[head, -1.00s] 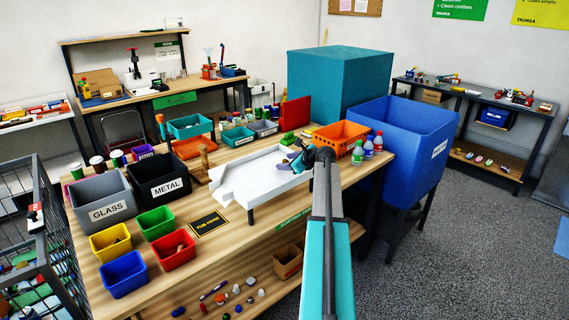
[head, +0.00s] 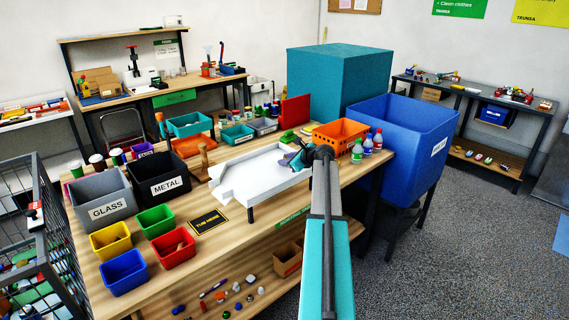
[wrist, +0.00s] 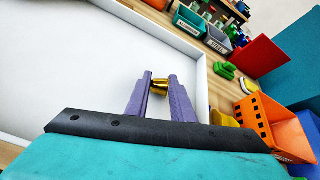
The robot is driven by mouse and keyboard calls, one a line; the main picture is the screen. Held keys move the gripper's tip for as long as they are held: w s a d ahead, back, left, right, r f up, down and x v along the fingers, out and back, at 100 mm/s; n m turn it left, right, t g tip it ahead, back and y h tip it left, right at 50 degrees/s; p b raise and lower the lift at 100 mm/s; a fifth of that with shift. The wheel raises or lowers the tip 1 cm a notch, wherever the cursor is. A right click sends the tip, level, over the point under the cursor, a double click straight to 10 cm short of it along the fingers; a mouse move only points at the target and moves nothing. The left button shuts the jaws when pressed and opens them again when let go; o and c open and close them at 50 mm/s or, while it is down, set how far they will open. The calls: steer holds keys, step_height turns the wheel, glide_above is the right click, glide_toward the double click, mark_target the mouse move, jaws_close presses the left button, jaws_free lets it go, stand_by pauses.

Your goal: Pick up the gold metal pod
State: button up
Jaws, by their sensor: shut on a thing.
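The gold metal pod (wrist: 159,86) shows in the wrist view as a small gold cylinder between the two purple fingertips of my gripper (wrist: 160,80). My gripper is shut on it. The gripper is over the right end of the white tray (wrist: 202,92); I cannot tell how high the pod is above the tray floor. In the head view my gripper (head: 298,156) is at the right end of the white tray (head: 232,202), and my arm hides the pod.
An orange crate (head: 341,137) stands close to the right of my gripper, with several bottles (head: 367,149) beside it. A black METAL bin (head: 158,178) and a grey GLASS bin (head: 103,196) stand left of the tray. A big blue bin (head: 408,140) stands at the right.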

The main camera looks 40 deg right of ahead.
steer(key=shift+r, duration=0.15)
steer(key=shift+r+b, duration=0.7)
steer(key=shift+r, duration=0.85)
steer(key=s+a+b, duration=0.1)
steer(key=s+a, duration=0.1)
steer(key=s, duration=0.5)
steer(key=s+a+r+b, duration=0.1)
steer(key=s+a+b, duration=0.1)
steer(key=s, duration=0.6)
steer(key=shift+a+r, duration=0.3)
steer(key=shift+a, duration=0.25)
